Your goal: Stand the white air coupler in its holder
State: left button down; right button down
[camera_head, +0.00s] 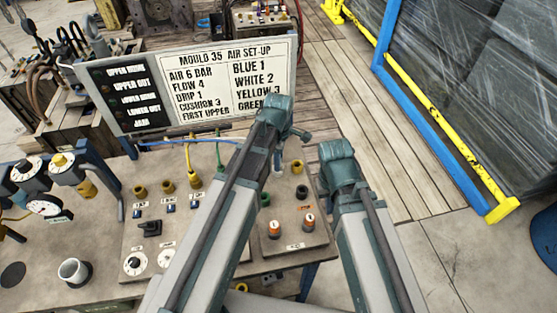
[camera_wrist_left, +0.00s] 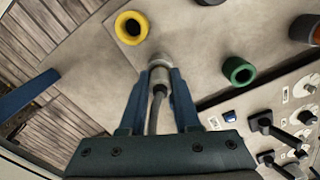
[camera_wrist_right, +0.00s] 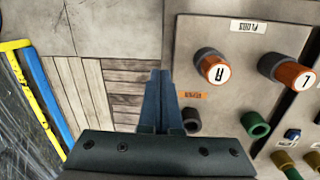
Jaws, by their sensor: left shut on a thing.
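The white air coupler (camera_wrist_left: 160,76), with a grey hose trailing back from it, is between the fingers of my left gripper (camera_wrist_left: 158,84). The gripper is shut on it, close to a yellow ring-shaped socket (camera_wrist_left: 131,27) and a green one (camera_wrist_left: 239,71). I cannot tell whether the coupler touches the surface below. In the head view my left gripper (camera_head: 278,165) hangs over the far right of the panel. My right gripper (camera_wrist_right: 159,74) is shut and empty, beside the panel's edge. Which socket is the white coupler's holder is not clear.
The control panel (camera_head: 235,258) carries knobs, switches and several sockets, including a dark one (camera_head: 301,192). A sign board (camera_head: 190,85) stands behind it and reads "WHITE 2". A blue and yellow frame (camera_head: 445,150) stands at the right. Wooden floor between is clear.

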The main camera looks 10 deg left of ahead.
dwell(0.3)
pick_arm(q)
jog(key=shift+c, duration=0.7)
grip_release()
notch_tip(320, 180, up, 8)
jog(key=p, duration=0.7)
jog(key=shift+f+p, duration=0.2)
jog(key=shift+p, duration=0.1)
pick_arm(e)
notch_tip(320, 180, up, 7)
jog(key=shift+r, duration=0.2)
